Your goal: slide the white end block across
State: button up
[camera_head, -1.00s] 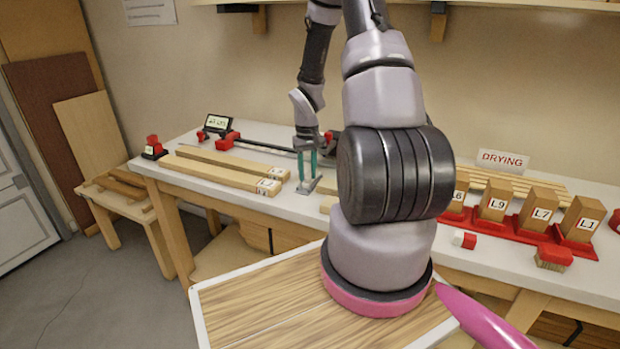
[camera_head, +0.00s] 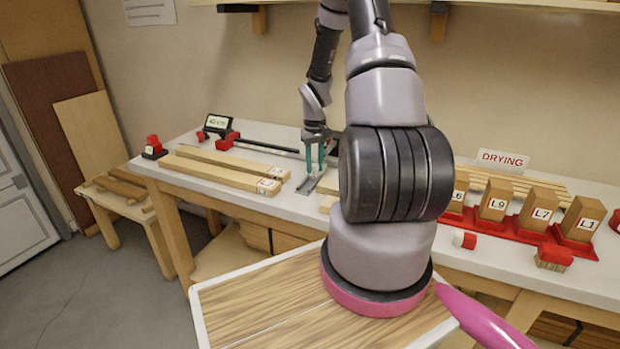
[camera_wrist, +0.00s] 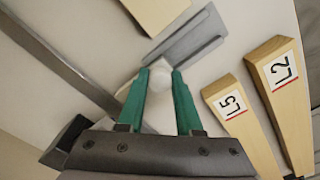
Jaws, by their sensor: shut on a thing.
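My gripper (camera_head: 315,160) has green fingers and is low over the white bench, at the back end of a grey channel-shaped plate (camera_head: 307,187). In the wrist view the fingertips (camera_wrist: 161,73) are close together on either side of a pale white piece (camera_wrist: 158,92), which I take to be the white end block. My gripper is shut on it. The grey plate also shows in the wrist view (camera_wrist: 187,38), just beyond the fingertips. In the head view the white block cannot be made out between the fingers.
Two labelled beams, L5 (camera_wrist: 228,104) and L2 (camera_wrist: 279,72), lie beside the gripper; they also show in the head view (camera_head: 225,170). A dark rod (camera_head: 268,146) runs behind them to a red clamp and small display (camera_head: 217,123). Labelled blocks in red holders (camera_head: 495,200) stand at right.

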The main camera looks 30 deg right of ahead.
jog(key=shift+w+d, duration=0.35)
jog(key=shift+d, duration=0.15)
dwell(0.6)
jog(key=o, duration=1.2)
jog(key=shift+c, duration=0.2)
jog(key=shift+r, duration=4.5)
